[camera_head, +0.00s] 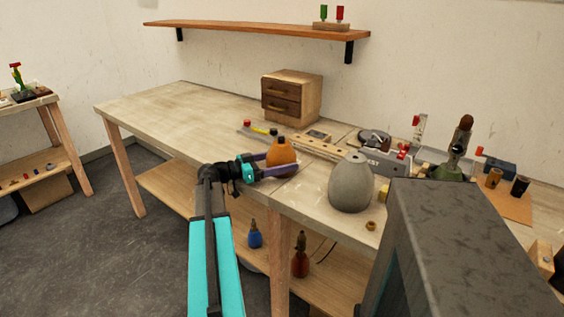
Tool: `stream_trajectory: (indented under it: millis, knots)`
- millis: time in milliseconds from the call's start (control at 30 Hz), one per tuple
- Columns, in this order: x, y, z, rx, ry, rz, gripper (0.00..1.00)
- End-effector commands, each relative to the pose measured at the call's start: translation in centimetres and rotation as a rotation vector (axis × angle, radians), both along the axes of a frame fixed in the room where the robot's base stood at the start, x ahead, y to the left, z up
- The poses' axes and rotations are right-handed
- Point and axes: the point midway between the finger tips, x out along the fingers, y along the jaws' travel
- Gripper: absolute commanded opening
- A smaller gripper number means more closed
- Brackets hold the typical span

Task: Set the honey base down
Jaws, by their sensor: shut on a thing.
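The honey base (281,151) is an orange-brown, rounded lamp base with a dark top. It looks upright, over or on the front part of the workbench (190,120). My gripper (280,164) reaches in from the left, and its purple fingers are shut around the honey base's lower body. The fingers hide part of its lower side. I cannot tell whether its bottom touches the bench top.
A grey rounded base (350,184) stands to the right, with a small brass ring (371,226) near it. The bench's left half is clear. Tools and parts crowd the right.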

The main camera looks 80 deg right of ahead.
Motion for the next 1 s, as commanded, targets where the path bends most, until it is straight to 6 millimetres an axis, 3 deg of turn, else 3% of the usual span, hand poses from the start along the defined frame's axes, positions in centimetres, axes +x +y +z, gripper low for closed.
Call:
stream_trajectory:
  millis: [33,133,833,1000]
  knots:
    - [0.0,0.0,-0.1,0.0,0.0,0.0,0.83]
    - [0.0,0.0,0.0,0.0,0.0,0.0,1.0]
    - [0.0,0.0,0.2,0.001,0.0,0.0,1.0]
    - [2.2,1.2,-0.2,-0.001,-0.001,0.003,1.0]
